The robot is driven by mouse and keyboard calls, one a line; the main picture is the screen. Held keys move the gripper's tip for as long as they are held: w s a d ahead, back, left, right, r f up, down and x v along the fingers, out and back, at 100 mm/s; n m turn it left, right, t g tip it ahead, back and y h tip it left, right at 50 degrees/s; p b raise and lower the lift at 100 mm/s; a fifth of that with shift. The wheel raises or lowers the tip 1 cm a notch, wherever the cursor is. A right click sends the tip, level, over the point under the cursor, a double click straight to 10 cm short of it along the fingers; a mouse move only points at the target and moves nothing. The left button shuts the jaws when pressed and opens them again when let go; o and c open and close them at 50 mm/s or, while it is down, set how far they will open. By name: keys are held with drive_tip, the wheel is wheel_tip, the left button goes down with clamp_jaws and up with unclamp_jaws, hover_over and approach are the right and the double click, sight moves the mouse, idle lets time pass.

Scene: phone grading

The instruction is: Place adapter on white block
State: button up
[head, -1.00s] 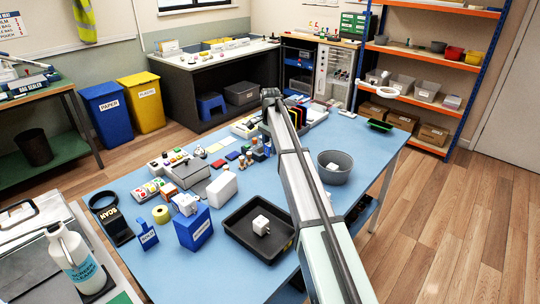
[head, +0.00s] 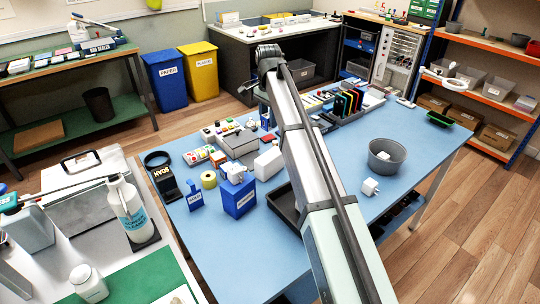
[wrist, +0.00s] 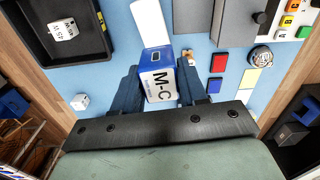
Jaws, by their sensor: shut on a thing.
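My gripper (wrist: 160,84) is shut on an adapter (wrist: 160,86) in the wrist view. Its large face is white and marked M-C, and its end is blue with a dark port. The white block (wrist: 152,22) lies just beyond the held adapter in that view; I cannot tell whether they touch. In the head view the white block (head: 268,162) stands on the blue table left of my arm. My gripper and the held adapter are hidden there behind my arm.
A black tray (wrist: 98,50) holds another white adapter (wrist: 62,29). A small white plug (head: 370,186) sits near a grey bowl (head: 398,156). A blue box (head: 240,199) stands left of my arm.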

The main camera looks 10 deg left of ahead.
drive_tip(key=shift+s+d+f+m, duration=0.2)
drive_tip(key=shift+s+d+m, duration=0.15)
drive_tip(key=shift+s, duration=0.3)
drive_tip(key=shift+f, duration=0.2)
approach(270, 155)
drive_tip(key=shift+w+f, duration=0.15)
drive_tip(key=shift+f, duration=2.45)
drive_tip(key=shift+f, duration=0.15)
drive_tip(key=o, duration=1)
drive_tip(key=shift+o, duration=0.2)
wheel_tip(270, 155, up, 12)
drive_tip(key=shift+r, duration=0.2)
